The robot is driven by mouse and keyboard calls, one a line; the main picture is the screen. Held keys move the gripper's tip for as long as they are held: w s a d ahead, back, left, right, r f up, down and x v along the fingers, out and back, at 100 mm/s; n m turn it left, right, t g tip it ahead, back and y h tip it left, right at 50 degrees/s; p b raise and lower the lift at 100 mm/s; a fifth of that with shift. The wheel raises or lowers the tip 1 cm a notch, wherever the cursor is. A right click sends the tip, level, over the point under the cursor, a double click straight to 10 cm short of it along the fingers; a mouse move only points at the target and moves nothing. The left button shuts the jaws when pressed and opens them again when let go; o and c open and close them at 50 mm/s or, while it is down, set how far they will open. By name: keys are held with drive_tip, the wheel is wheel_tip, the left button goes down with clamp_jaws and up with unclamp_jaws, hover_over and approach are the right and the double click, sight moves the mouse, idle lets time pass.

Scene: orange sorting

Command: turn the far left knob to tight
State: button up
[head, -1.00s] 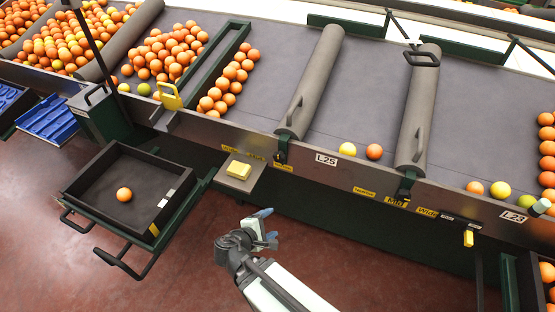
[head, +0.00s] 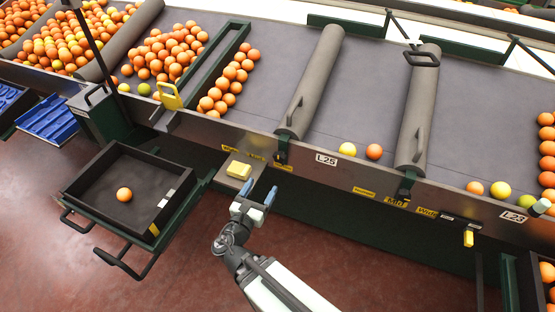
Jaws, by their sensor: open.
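The leftmost knob in view looks like the small dark piece (head: 281,157) at the lower end of the left grey roller (head: 315,80). It sits on the front rail of the belt, among small yellow labels (head: 283,167) that are too small to read surely. Its exact turn cannot be told. My gripper (head: 259,192) has its two blue-tipped fingers apart, with nothing between them. It is below and a little left of that knob in the picture, apart from it, pointing up toward the rail.
A second dark knob (head: 405,187) is under the right roller (head: 418,105), beside a MID label (head: 395,203). A yellow button box (head: 239,170) juts out just left of my gripper. A black tray (head: 95,190) with one orange (head: 124,194) stands left. Open floor lies below.

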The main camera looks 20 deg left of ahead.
sight(278, 158)
drive_tip(key=w, duration=1.3)
drive_tip(key=shift+w, duration=0.25)
drive_tip(key=c, duration=1.1)
